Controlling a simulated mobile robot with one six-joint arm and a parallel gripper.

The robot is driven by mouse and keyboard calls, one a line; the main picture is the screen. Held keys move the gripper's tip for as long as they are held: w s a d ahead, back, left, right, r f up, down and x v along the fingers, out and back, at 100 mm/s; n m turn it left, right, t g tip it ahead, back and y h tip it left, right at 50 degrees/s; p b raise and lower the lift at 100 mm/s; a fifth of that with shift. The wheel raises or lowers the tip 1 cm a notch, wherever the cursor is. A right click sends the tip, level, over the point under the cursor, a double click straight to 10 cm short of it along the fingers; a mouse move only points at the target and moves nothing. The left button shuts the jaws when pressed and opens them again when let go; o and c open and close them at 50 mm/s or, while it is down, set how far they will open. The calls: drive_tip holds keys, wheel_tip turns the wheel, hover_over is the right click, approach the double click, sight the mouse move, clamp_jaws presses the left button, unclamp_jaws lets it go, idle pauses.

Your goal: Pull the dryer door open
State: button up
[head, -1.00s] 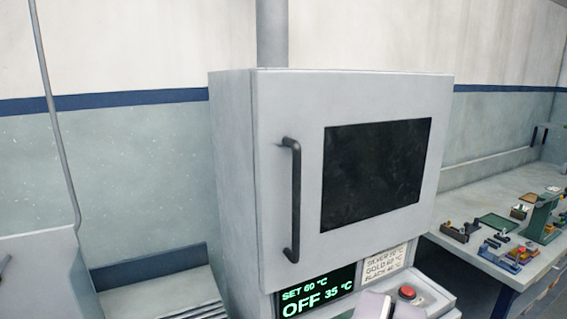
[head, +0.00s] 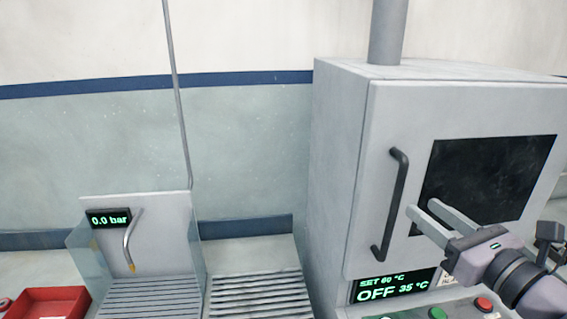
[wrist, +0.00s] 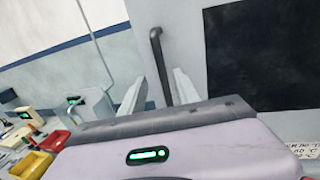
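The grey dryer door (head: 367,200) is closed, with a dark window (head: 485,175) and a black vertical bar handle (head: 394,205) at its left side. My gripper (head: 421,207) is in front of the door, just right of the handle in the head view, with its two pale fingers apart and empty. In the wrist view, the handle (wrist: 158,55) appears between the two fingers (wrist: 157,88), beyond their tips. The handle's lower part is hidden there by the gripper body. I see no contact with the handle.
The dryer panel (head: 395,288) reads SET 60 °C, OFF, 35 °C, with a green and a red button (head: 484,304) below. Left stand a slatted rack (head: 250,290), a spray station (head: 150,225) reading 0.0 bar, and a red bin (head: 48,302).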

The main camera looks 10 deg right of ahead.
sight(402, 191)
drive_tip(key=x, duration=0.8)
drive_tip(key=shift+w, duration=0.4)
drive_tip(key=shift+c, duration=0.5)
clamp_jaws()
idle(0.3)
